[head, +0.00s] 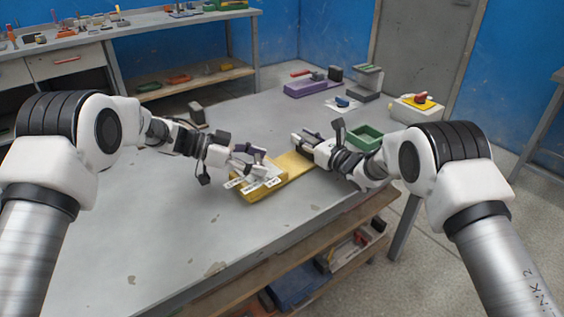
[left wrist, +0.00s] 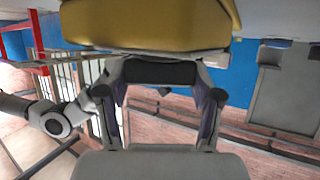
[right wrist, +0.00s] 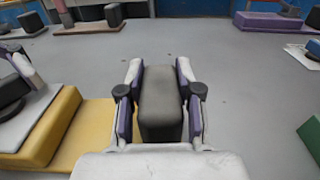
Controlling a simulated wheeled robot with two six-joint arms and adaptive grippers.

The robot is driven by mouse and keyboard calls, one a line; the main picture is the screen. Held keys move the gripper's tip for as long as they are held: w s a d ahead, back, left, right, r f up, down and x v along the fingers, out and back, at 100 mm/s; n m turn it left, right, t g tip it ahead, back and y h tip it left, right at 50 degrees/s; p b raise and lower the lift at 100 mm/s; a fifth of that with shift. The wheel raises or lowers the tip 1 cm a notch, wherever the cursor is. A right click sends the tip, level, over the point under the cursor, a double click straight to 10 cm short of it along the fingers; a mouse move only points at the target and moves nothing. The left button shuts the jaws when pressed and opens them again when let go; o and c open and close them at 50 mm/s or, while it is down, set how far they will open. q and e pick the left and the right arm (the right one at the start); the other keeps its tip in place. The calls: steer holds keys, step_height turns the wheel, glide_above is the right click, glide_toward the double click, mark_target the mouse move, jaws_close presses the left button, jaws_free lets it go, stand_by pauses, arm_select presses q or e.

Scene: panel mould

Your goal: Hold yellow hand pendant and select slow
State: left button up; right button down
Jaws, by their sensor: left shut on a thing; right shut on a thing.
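The yellow hand pendant (head: 294,166) lies on the grey table, with white label strips (head: 262,183) at its near left end. It shows close at the top of the left wrist view (left wrist: 150,22) and at the left of the right wrist view (right wrist: 68,135). My left gripper (head: 258,162) is over the labelled end, shut on a dark block (left wrist: 160,72) against the pendant's pale face. My right gripper (head: 298,144) is at the pendant's far end, shut on a dark grey upright block (right wrist: 160,105). Whether that block joins the pendant is hidden.
A green tray (head: 366,134) sits right of my right gripper. A white box with a red knob on yellow (head: 418,102) stands at the table's right edge. A purple fixture (head: 308,87) is at the back. The table's left part is clear.

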arm_select(q)
steer(key=shift+m+g, duration=1.1)
steer(key=shift+g, duration=0.2)
arm_select(e)
steer(key=shift+a+f, duration=0.1)
steer(key=shift+a, duration=0.05)
arm_select(q)
steer(key=o, duration=1.2)
steer(key=shift+c, duration=0.2)
steer(key=v, duration=1.2)
